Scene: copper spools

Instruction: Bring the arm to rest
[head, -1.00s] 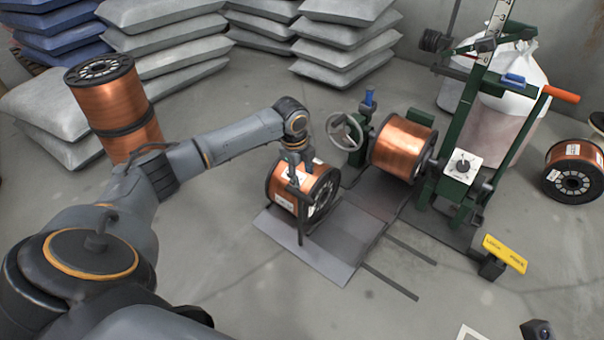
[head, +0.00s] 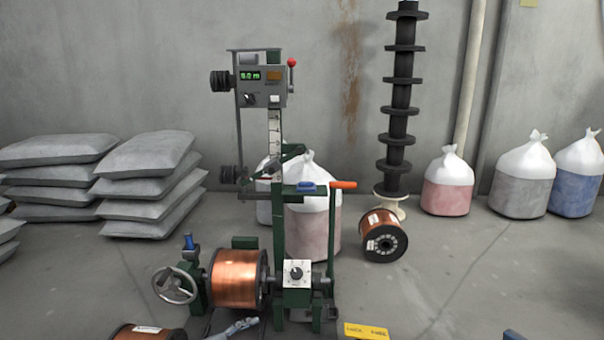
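Neither of my arms shows clearly in the head view. A small grey-blue metal part (head: 235,328) pokes in at the bottom edge, below the mounted spool. It may be part of my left arm or gripper, but its fingers cannot be made out. My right gripper is not in view. A copper spool (head: 148,332) is cut off by the bottom edge at left, so whether anything touches it is hidden. Another copper spool (head: 238,278) sits mounted on the green winding machine (head: 320,235), beside its handwheel (head: 175,285).
A loose copper spool (head: 383,236) lies on the floor at right, before a stack of black empty reels (head: 396,125). White-topped bags (head: 448,182) stand along the wall. Grey sacks (head: 150,185) are piled at left. A yellow sign (head: 366,331) is at the bottom.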

